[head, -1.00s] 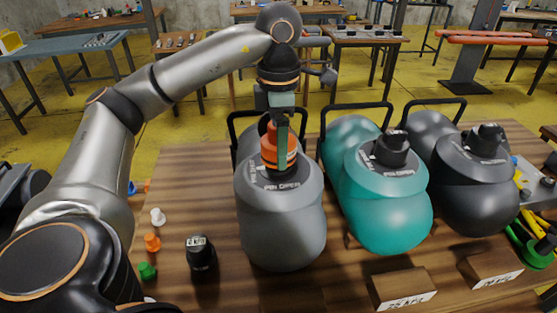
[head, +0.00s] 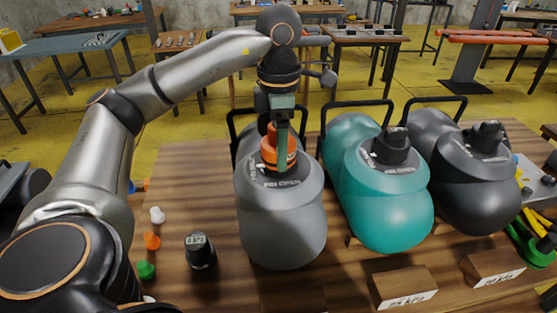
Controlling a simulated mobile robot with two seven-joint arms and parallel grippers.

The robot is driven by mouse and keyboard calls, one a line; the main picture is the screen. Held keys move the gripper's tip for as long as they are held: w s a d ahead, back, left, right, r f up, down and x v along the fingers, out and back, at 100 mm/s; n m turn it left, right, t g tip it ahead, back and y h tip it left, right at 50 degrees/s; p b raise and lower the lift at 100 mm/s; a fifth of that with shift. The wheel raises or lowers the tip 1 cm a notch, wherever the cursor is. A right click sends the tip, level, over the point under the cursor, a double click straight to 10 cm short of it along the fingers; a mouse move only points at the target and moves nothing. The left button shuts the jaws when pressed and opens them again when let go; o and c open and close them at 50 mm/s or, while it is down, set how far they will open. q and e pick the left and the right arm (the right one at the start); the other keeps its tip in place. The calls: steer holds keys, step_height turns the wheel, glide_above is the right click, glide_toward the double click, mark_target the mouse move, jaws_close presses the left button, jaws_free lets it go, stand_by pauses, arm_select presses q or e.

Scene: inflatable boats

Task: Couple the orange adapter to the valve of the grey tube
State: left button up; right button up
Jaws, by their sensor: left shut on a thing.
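The grey tube (head: 281,226) lies on the wooden table in the middle of the head view. The orange adapter (head: 269,150) stands upright at the valve on top of the tube, over the dark ring with white lettering. My left gripper (head: 281,137) points down from above and is shut on the orange adapter. The adapter hides the valve, so I cannot tell whether the two are locked together. My right gripper is not in view.
A teal tube (head: 383,212) with a black adapter and a dark grey tube (head: 475,190) with a black fitting lie to the right. A black gauge (head: 200,252) and small white, orange and green caps stand left. Labelled wooden blocks (head: 403,287) stand in front.

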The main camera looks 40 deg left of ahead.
arm_select(q)
steer(key=shift+f+b, duration=0.55)
steer(key=shift+f, duration=0.2)
stand_by(0.4)
steer(key=m, duration=0.4)
steer(key=shift+m, duration=0.9)
steer(key=shift+d+m, duration=0.1)
steer(key=shift+m, duration=1.1)
